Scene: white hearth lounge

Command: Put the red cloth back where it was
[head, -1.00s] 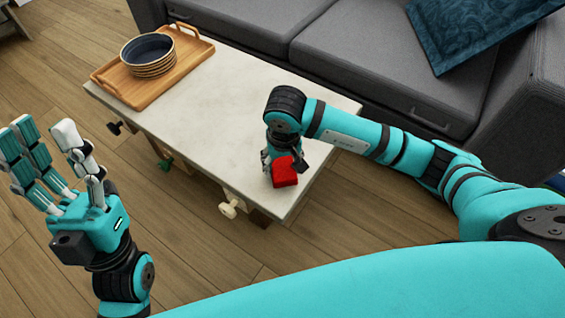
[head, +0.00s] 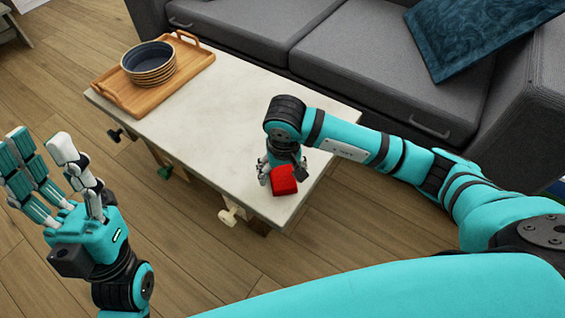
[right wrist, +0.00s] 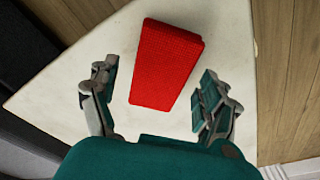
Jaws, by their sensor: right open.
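The red cloth (head: 284,179) is a folded block lying on the pale table (head: 215,110), near its front right corner. In the right wrist view the red cloth (right wrist: 167,64) lies on the tabletop in front of and between the spread fingers. My right gripper (head: 277,172) is low over the table beside the cloth; in the wrist view the right gripper (right wrist: 155,92) is open, with space on both sides of the cloth. My left gripper (head: 50,165) is off the table at the left, fingers spread and empty.
A wooden tray (head: 118,92) with a stack of dark blue bowls (head: 148,62) stands at the table's far left end. A grey sofa (head: 345,65) with a blue cushion (head: 475,35) runs behind the table. The middle of the tabletop is clear.

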